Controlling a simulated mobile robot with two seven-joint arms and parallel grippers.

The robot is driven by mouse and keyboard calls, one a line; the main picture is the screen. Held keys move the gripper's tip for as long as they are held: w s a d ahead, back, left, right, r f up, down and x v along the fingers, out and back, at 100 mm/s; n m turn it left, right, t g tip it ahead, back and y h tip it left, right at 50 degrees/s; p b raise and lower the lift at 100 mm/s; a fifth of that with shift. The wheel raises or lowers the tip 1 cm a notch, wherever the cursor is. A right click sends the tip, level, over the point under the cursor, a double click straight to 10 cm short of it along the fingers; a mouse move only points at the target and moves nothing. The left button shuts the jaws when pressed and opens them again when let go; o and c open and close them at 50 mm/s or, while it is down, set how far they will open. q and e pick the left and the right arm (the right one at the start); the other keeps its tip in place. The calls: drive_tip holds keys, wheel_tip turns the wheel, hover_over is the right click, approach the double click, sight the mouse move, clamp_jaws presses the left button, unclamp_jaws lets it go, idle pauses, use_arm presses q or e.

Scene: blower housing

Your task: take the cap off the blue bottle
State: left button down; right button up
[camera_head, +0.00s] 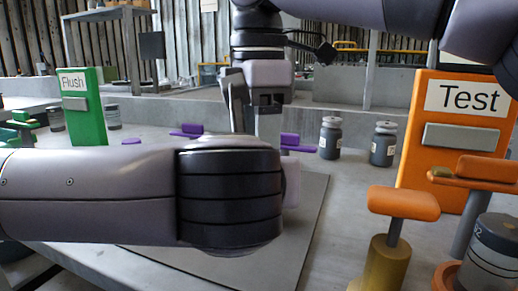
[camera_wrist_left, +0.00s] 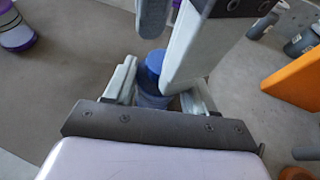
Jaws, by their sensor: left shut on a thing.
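In the left wrist view, the blue bottle (camera_wrist_left: 150,92) stands between the fingers of my left gripper (camera_wrist_left: 160,82), which is shut on it. Its blue top (camera_wrist_left: 154,62) shows above the fingers; the line between cap and body is hard to make out. My right gripper (camera_wrist_left: 178,42) comes in from above with its two fingers apart, one partly covering the top's right side. I cannot tell whether they touch it. In the head view my right gripper (camera_head: 252,125) points down behind my left arm, which hides the bottle and my left gripper.
A grey mat (camera_head: 303,225) lies beneath. Two dark bottles (camera_head: 330,138) (camera_head: 383,146) stand behind, near purple pieces (camera_head: 187,131) (camera_head: 297,141). The green Flush panel (camera_head: 83,118) is at left. The orange Test panel (camera_head: 450,160), an orange-topped stand (camera_head: 403,203) and a dark container (camera_head: 490,265) crowd the right.

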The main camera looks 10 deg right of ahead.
drive_tip(key=shift+r, duration=1.55)
use_arm(q)
drive_tip(key=shift+c, duration=1.4)
unclamp_jaws()
